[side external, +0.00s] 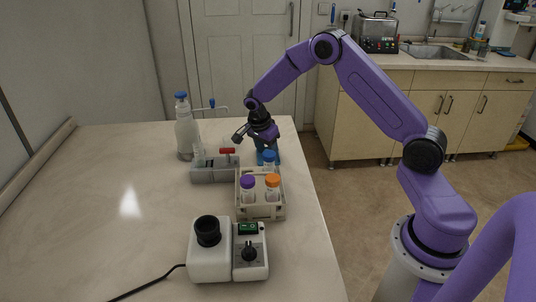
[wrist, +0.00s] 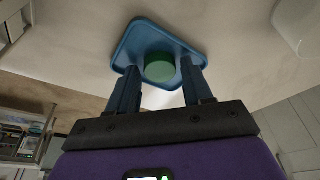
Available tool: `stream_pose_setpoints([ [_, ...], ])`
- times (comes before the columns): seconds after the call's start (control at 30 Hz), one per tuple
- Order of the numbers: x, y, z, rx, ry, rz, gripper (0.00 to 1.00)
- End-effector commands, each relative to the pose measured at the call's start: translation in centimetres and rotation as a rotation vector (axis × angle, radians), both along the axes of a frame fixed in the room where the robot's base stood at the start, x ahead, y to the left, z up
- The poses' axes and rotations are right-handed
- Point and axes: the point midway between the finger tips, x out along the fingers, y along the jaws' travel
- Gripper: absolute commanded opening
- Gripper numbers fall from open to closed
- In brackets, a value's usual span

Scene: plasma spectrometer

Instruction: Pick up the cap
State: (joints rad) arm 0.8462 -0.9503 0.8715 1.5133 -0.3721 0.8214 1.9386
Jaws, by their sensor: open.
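A green round cap (wrist: 160,68) lies in a small blue tray (wrist: 143,30) in the wrist view. My gripper (wrist: 160,78) is open, with one dark blue finger on each side of the cap as seen from the wrist. Nothing is held. I cannot tell how much height is left between the fingertips and the tray. In the side view my gripper (side external: 267,145) points down over the far right part of the table, behind the vial rack. The cap is hidden there.
A vial rack (side external: 261,211) with blue, purple and orange capped vials stands just in front of my gripper. A grey holder with a red-handled part (side external: 227,152) is to its left, a wash bottle (side external: 187,135) farther left. A white instrument (side external: 211,262) stands nearest. The left table is clear.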

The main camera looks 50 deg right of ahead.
Motion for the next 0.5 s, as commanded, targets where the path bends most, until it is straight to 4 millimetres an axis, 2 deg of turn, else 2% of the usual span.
stream_pose_setpoints([
  [0.2,0.02,-0.02,-0.12,0.000,-0.001,0.000,0.50],
  [0.23,0.01,-0.02,-0.11,0.000,-0.001,0.000,0.47],
  [0.33,0.01,-0.02,-0.10,0.000,-0.001,0.000,0.14],
  [0.37,0.01,-0.02,-0.10,0.000,-0.001,0.000,0.09],
  [0.5,0.00,-0.01,-0.09,0.000,0.000,0.000,0.08],
])
